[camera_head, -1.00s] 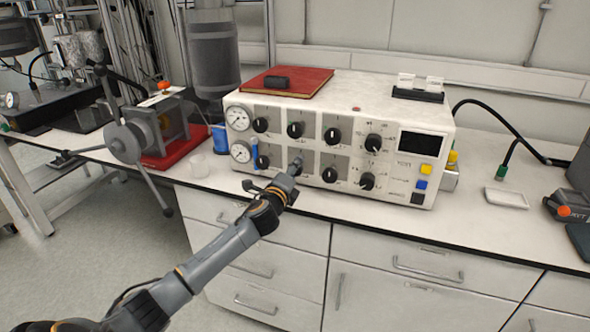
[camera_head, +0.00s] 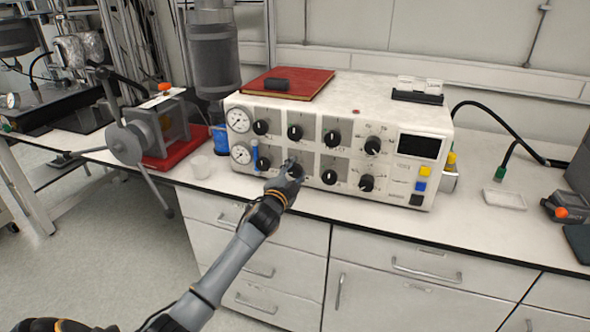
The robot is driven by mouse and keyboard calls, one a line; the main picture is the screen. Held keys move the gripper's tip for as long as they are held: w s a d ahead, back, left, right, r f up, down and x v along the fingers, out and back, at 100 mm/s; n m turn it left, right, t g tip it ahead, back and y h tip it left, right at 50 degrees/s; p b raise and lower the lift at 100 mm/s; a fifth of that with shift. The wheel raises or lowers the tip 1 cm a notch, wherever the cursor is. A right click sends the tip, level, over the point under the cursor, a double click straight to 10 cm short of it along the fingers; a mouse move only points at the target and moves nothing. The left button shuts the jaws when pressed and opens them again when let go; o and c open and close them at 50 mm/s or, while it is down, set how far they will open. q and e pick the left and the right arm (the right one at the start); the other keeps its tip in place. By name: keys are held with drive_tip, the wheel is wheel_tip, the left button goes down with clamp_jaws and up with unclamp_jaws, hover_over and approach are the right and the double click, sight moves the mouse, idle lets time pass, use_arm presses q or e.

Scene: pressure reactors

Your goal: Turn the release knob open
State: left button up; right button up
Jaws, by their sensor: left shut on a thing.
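The white control unit (camera_head: 312,106) stands on the bench with two rows of black knobs on its front. My left gripper (camera_head: 291,166) reaches up from below to the second knob from the left in the lower row. It is shut on that knob, which I take to be the release knob; the fingers hide most of it, so its pointer cannot be read. My right gripper is not in view.
Neighbouring knobs (camera_head: 329,177) and (camera_head: 263,163) sit close on both sides of my gripper. Two gauges (camera_head: 239,120) are at the unit's left end. A red book (camera_head: 287,83) lies on top.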

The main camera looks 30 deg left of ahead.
use_arm(q)
drive_tip(key=shift+n, duration=0.8)
drive_tip(key=o, duration=1.2)
drive_tip(key=v, duration=1.2)
drive_tip(key=shift+f, duration=0.1)
